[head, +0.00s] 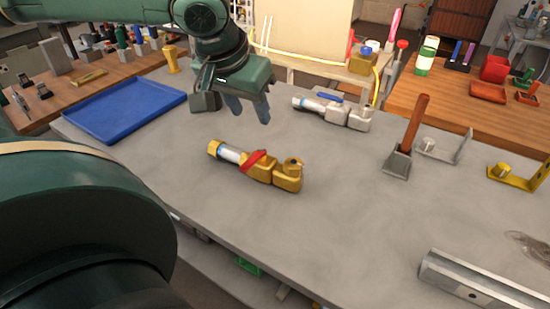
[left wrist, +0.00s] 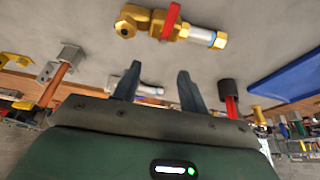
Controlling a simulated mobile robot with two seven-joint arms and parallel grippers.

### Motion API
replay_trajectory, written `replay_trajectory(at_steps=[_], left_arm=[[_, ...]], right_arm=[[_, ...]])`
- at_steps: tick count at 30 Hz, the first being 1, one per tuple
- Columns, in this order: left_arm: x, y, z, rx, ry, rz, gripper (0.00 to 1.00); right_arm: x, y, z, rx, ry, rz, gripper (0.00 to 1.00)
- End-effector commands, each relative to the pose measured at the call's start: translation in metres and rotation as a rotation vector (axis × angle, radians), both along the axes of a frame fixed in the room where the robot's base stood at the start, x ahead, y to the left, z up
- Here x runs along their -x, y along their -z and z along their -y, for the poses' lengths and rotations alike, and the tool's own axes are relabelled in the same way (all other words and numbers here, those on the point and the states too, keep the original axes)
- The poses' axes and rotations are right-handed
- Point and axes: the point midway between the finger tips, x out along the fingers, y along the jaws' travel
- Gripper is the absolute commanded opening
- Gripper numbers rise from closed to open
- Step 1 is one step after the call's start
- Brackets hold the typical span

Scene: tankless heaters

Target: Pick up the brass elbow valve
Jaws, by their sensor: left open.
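The brass elbow valve (head: 256,166) lies on the grey table, gold-coloured with a red lever and a pale sleeve near its left end. It also shows at the top of the left wrist view (left wrist: 158,22), apart from the fingers. My left gripper (head: 250,110) is above the table, behind the brass valve in the head view, with its fingers apart and nothing between them. Its fingers also show in the left wrist view (left wrist: 157,88). A silver valve (head: 335,110) with a blue lever lies farther back, to the right of my left gripper. My right gripper is not in view.
A blue tray (head: 125,107) lies at the table's left. A scraper-like tool with a wooden handle (head: 412,125), a grey bracket (head: 440,150) and a yellow bracket (head: 518,180) stand at the right. A metal channel (head: 475,285) lies at the front right. The table around the brass valve is clear.

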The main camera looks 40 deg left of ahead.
Motion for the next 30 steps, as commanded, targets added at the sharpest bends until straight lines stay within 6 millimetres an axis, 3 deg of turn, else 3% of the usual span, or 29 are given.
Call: replay_trajectory(at_steps=[3,9,17,24,30], left_arm=[[-0.007,0.026,-0.002,0.001,0.001,-0.008,0.42],[-0.021,0.057,-0.004,0.0,0.001,-0.005,0.42],[-0.027,0.075,-0.006,0.002,0.002,-0.002,0.42],[-0.034,0.11,-0.01,0.001,0.001,-0.003,0.42],[-0.039,0.118,-0.01,0.002,0.003,0.0,0.42]], right_arm=[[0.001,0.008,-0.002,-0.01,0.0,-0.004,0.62],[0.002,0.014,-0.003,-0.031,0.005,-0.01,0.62],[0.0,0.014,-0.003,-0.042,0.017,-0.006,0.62],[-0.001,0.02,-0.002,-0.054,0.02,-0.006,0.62],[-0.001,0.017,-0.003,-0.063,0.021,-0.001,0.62]])
